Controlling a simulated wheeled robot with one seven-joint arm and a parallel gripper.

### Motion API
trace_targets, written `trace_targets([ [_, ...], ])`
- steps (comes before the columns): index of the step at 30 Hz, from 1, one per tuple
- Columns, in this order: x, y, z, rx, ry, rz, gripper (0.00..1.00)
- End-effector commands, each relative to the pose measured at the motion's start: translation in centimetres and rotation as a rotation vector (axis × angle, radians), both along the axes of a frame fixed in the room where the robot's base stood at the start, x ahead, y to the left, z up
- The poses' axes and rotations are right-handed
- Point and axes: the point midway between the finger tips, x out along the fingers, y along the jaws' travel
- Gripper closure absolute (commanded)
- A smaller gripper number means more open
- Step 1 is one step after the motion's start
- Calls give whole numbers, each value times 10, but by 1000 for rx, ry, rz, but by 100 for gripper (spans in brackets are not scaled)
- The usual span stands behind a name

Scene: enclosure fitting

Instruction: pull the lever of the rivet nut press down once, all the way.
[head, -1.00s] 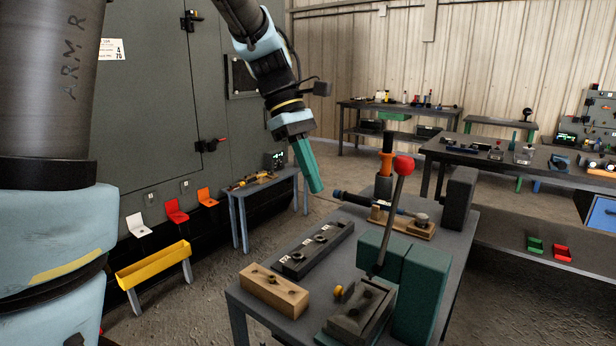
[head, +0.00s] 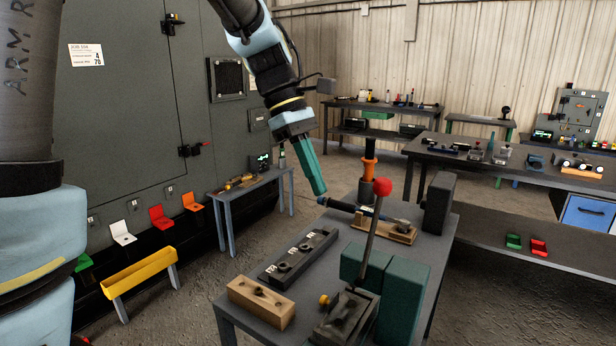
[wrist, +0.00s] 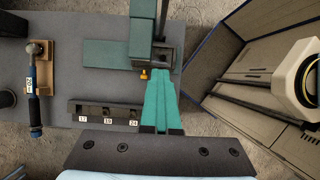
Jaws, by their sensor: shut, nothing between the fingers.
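The rivet nut press stands at the front of the near table, with a green body (head: 402,290) and a dark bed (head: 347,318). Its lever (head: 370,235) is a thin metal rod, raised and leaning slightly right, topped by a red ball knob (head: 382,187). My gripper (head: 320,192) has long teal fingers, shut and empty, pointing down. In the head picture it is left of the knob, apart from it. In the wrist view the shut fingers (wrist: 163,76) point toward the press, whose green body (wrist: 108,53) and yellow knob (wrist: 144,74) show. I cannot make out the red ball there.
A dark strip with labelled holes (head: 300,257) and a wooden block (head: 261,302) lie left of the press. Behind it are a blue-handled tool (head: 340,205) in a wooden cradle, an orange-collared post (head: 368,165) and a dark upright block (head: 438,203).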

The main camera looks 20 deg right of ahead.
Motion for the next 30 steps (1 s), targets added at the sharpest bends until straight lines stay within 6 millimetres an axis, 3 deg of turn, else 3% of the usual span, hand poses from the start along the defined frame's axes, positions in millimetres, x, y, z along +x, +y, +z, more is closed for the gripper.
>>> trace_targets([
  [30, -43, -27, 26, 0, 0, -1, 100],
])
